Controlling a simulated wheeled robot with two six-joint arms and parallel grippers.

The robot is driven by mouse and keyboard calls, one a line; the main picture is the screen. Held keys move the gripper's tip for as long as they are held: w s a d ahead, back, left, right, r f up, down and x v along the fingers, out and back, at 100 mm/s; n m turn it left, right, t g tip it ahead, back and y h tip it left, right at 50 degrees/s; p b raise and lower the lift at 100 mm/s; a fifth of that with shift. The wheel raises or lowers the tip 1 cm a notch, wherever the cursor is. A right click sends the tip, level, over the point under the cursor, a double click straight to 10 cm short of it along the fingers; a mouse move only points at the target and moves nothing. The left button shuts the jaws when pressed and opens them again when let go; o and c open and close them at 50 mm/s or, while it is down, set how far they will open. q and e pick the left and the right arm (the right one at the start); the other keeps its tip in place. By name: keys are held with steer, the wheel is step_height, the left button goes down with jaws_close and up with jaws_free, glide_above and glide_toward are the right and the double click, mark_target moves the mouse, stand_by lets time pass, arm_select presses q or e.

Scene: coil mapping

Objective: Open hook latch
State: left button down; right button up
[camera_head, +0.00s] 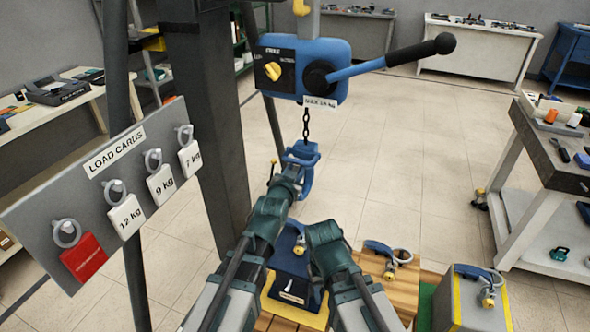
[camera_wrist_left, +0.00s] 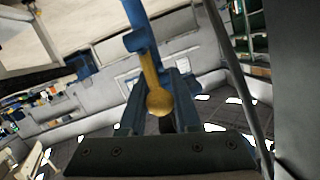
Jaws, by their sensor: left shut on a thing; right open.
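The blue hook (camera_head: 306,172) hangs on a short dark chain below the blue hoist body. My left gripper (camera_head: 287,175) is right at the hook's near left side and hides part of it. In the left wrist view, a yellow latch bar with a round end (camera_wrist_left: 157,92) lies between my left gripper's fingers (camera_wrist_left: 160,108), which are shut on it. The latch is too small and covered in the head view to tell how far it stands open.
The blue hoist (camera_head: 300,62) has a yellow knob (camera_head: 272,71) and a black-ended lever (camera_head: 390,58). A load card board (camera_head: 100,195) stands left, by a dark column (camera_head: 205,110). Weights with rings (camera_head: 470,300) stand below right. The floor behind is clear.

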arm_select(q)
steer(key=c, duration=0.6)
jaws_free()
steer(key=shift+s, duration=0.15)
